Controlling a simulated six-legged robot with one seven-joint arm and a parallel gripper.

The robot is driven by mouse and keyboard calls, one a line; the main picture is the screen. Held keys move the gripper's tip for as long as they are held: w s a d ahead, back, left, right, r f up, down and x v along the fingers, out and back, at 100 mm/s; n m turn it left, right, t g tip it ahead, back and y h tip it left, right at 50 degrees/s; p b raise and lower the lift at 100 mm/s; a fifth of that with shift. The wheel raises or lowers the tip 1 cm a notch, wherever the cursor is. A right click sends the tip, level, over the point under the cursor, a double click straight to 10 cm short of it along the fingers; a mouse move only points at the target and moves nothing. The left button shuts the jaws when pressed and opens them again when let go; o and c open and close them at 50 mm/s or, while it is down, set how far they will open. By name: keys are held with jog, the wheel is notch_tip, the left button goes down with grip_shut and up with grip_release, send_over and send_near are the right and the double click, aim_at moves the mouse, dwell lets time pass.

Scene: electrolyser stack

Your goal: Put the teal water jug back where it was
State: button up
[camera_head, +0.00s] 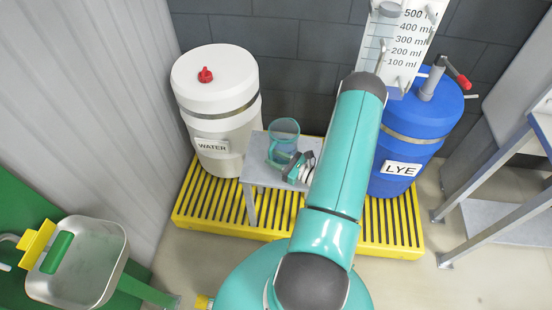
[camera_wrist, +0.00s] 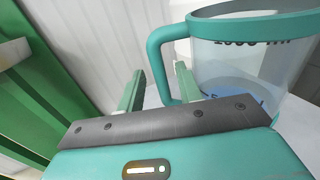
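The teal-rimmed clear water jug (camera_head: 284,132) stands upright on a small grey table (camera_head: 258,174) between the white WATER barrel and the blue LYE barrel. In the wrist view the jug (camera_wrist: 240,65) fills the upper right, with its teal handle towards my gripper and a bluish area low inside. My gripper (camera_head: 283,160) is at the jug's near side. In the wrist view my gripper (camera_wrist: 160,78) is open, one finger on each side of the handle's upright part. The right finger appears inside the handle loop. A gap shows on both sides; contact cannot be told.
The WATER barrel (camera_head: 215,100) with a red knob and the LYE barrel (camera_head: 412,130) stand on a yellow slatted pallet (camera_head: 230,222). A measuring scale board (camera_head: 400,45) hangs above. A metal basin (camera_head: 80,270) is lower left; a grey rack (camera_head: 500,170) is right.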

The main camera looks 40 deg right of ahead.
jog(key=shift+r, duration=0.2)
jog(key=v, duration=1.2)
jog(key=shift+f, duration=0.1)
jog(key=w+a+r+n+g+y, duration=0.4)
jog(key=a+r+n+g, duration=0.2)
jog(key=a+r+n, duration=0.3)
jog(key=w+a+r+n+g+y, duration=0.35)
jog(key=a+r+n+g, duration=0.35)
jog(key=r, duration=0.4)
jog(key=s+a+r+n+h, duration=0.3)
jog(key=a+r+n+h, duration=0.3)
jog(key=a+r+n, duration=0.2)
jog(key=s+a+r+n+t+h, duration=0.1)
jog(key=s+a+r+n+h, duration=0.3)
jog(key=r, duration=0.7)
jog(key=a+n+h, duration=0.2)
jog(key=a+n, duration=0.1)
jog(key=n, duration=0.1)
jog(key=shift+s+a+r+n, duration=0.2)
jog(key=shift+a+r+n, duration=0.2)
